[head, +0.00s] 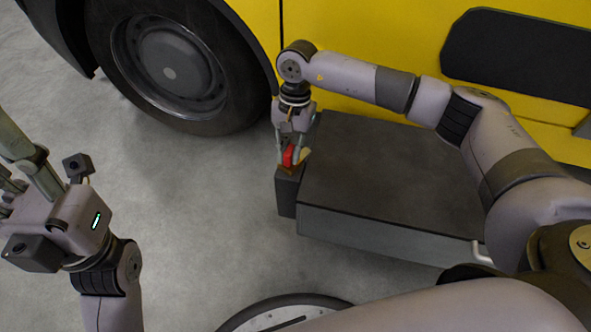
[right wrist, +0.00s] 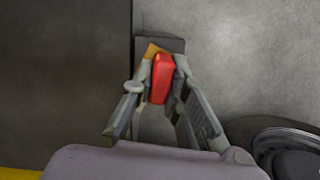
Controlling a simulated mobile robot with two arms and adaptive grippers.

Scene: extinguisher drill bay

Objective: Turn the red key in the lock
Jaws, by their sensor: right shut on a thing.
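The red key (head: 288,156) stands at the top of a dark lock block (head: 287,194) at the left end of a dark grey box. My right gripper (head: 291,158) points down over it and is shut on the key. In the right wrist view the red key (right wrist: 161,79) sits between the two fingertips (right wrist: 160,84), with a brass-coloured part (right wrist: 152,50) beside it. The key's lower part and the keyhole are hidden. My left gripper (head: 15,165) is raised at the left edge, away from the lock; its fingers are partly cut off by the frame.
The dark grey box (head: 390,175) lies on the concrete floor beside a yellow vehicle (head: 350,25) with a large black wheel (head: 170,70). A pale handle (head: 482,253) is on the box's near side. The floor left of the box is clear.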

